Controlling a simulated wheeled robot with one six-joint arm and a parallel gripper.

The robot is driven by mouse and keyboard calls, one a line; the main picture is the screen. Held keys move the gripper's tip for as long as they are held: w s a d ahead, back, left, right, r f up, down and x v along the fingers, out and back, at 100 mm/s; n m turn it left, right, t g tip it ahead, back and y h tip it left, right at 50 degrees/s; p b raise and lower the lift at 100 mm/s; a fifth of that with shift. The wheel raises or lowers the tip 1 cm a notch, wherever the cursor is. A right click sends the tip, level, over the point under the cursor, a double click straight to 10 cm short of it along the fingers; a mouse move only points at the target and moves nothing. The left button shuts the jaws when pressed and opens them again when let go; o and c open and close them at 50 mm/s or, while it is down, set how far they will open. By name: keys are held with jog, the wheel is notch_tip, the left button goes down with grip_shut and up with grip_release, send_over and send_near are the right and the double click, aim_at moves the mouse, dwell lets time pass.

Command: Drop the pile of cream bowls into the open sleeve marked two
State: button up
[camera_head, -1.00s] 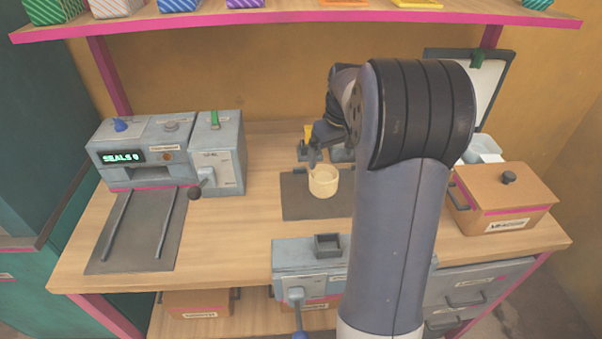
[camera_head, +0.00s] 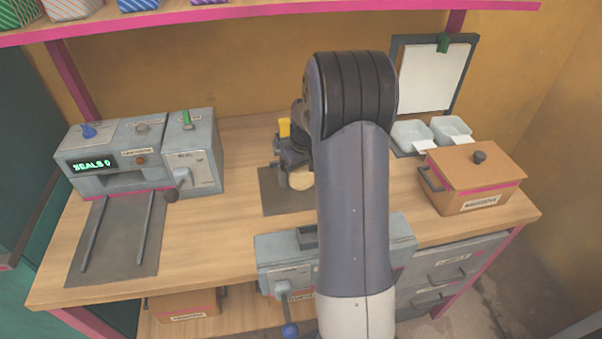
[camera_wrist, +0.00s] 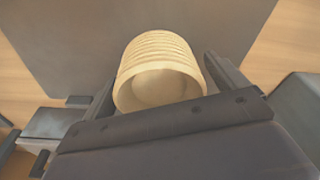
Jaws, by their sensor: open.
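The pile of cream bowls (camera_wrist: 160,62) stands on a dark mat (camera_wrist: 120,30) in the wrist view, its ribbed side showing several nested rims. In the head view the pile (camera_head: 301,181) shows only in part behind my gripper and arm. My gripper (camera_head: 285,172) is low over the mat. In the wrist view its open fingers (camera_wrist: 160,80) lie on either side of the pile; I cannot tell whether they touch it. I cannot make out any sleeve marked two.
A grey machine reading "SEALS 0" (camera_head: 150,150) stands at left, with a railed dark plate before it. A grey unit with a lever (camera_head: 285,255) is at the front edge. A lidded brown box (camera_head: 470,185) and white trays (camera_head: 412,134) are at right.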

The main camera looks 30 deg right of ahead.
jog(key=shift+c, duration=0.4)
jog(key=c, duration=1.1)
jog(key=shift+c, duration=0.2)
jog(key=shift+r, duration=0.1)
